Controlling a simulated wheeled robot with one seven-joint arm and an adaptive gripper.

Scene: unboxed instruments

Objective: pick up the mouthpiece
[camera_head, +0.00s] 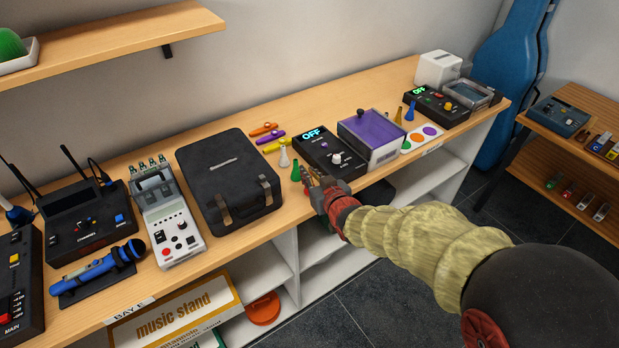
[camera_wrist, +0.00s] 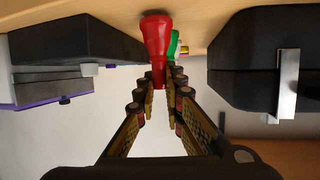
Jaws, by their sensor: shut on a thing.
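A red mouthpiece (camera_wrist: 157,38) stands out between my fingertips in the wrist view, its wide end towards the wooden top and its narrow stem in the grip. My gripper (camera_wrist: 160,78) is shut on that stem. The green one also shows behind the red one in the wrist view (camera_wrist: 174,43).
A black case (camera_head: 228,180) stands close on the left, and the black OFF box (camera_head: 330,150) close on the right. A purple-lidded box (camera_head: 372,138) is further right. Small orange, purple and yellow pieces (camera_head: 270,137) lie behind. Open floor (camera_head: 380,310) lies in front.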

